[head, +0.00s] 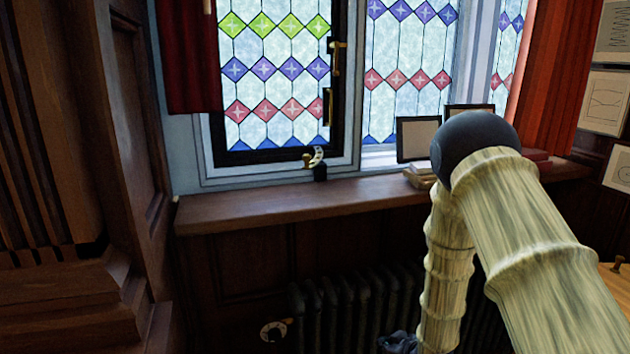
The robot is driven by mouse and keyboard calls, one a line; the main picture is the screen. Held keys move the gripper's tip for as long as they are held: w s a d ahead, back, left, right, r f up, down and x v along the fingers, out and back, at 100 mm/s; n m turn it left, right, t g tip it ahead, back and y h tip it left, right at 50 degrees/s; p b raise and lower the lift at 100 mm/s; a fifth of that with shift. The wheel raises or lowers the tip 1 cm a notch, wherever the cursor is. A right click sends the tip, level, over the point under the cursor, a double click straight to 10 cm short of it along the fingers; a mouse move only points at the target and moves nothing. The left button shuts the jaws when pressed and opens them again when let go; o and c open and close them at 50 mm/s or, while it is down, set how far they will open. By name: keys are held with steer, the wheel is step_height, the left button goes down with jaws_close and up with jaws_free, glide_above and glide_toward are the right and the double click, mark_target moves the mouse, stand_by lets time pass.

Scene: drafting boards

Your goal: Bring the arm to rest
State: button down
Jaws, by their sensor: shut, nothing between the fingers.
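My arm comes in from the right edge with pale, wood-grained links and bends at a dark round elbow joint in front of the window sill. From the elbow, the forearm hangs almost straight down to the bottom edge, in front of the radiator. A small dark bluish part shows beside its lower end, cut off by the frame; I cannot tell what it is. My gripper's fingers are not visible. I see nothing held.
A wooden sill (290,205) runs below the leaded window (280,70). A small dark-and-brass object (318,165) and a framed picture (416,139) are by it. A radiator (345,315) with a valve knob (273,331) stands below. Wood panelling (130,130) fills the left; a red curtain (560,80) hangs right.

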steer(key=s+d+f+m+g+h+b, duration=0.1)
steer(key=s+f+m+g, duration=0.1)
steer(key=s+f, duration=0.7)
steer(key=s+d+f+m+g+h+b, duration=0.1)
steer(key=s+f+m+g, duration=0.1)
steer(key=s+f, duration=0.65)
steer(key=s+f+m+g, duration=0.1)
steer(key=s+g, duration=0.1)
steer(key=s, duration=1.2)
steer(key=s+f+m+g+h+b, duration=0.1)
steer(key=s+f+g, duration=0.1)
steer(key=s, duration=1.2)
steer(key=shift+d+m+g, duration=0.25)
steer(key=shift+m+g, duration=0.05)
steer(key=shift+g, duration=0.3)
